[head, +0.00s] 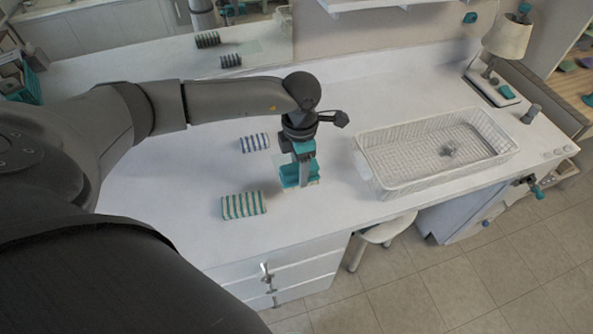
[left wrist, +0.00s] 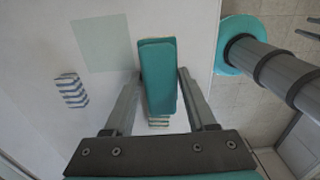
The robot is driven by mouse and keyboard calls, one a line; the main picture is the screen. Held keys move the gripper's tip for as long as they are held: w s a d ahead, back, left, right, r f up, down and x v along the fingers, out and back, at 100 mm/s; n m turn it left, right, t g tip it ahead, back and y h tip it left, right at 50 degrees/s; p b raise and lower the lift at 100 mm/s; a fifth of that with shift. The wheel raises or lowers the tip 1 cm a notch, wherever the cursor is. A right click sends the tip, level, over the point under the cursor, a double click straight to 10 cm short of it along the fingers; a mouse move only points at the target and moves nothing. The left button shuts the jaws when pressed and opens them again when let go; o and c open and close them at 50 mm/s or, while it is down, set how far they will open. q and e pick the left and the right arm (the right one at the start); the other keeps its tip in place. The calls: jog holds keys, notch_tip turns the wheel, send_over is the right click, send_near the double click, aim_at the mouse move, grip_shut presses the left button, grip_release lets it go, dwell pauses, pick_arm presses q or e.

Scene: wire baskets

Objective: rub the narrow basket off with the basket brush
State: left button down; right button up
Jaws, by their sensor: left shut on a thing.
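My left gripper (head: 298,172) points down over the white counter. It is shut on a teal block (head: 290,182), which I take to be the basket brush. In the left wrist view the teal block (left wrist: 158,75) lies between the two fingers, and its underside is hidden. The white wire basket (head: 378,176) stands to the right on the counter, apart from the gripper. My right gripper is not seen.
A blue-striped block (head: 254,143) and a green-striped block (head: 243,205) lie left of the gripper. A pale square patch (left wrist: 103,43) is on the counter. A lamp (head: 507,38) stands at the back right. A stool (head: 385,230) is below the front edge.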

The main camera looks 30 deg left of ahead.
pick_arm(q)
jog(key=shift+r+p, duration=1.3)
jog(key=shift+r, duration=0.6)
jog(key=c, duration=0.8)
grip_release()
grip_shut()
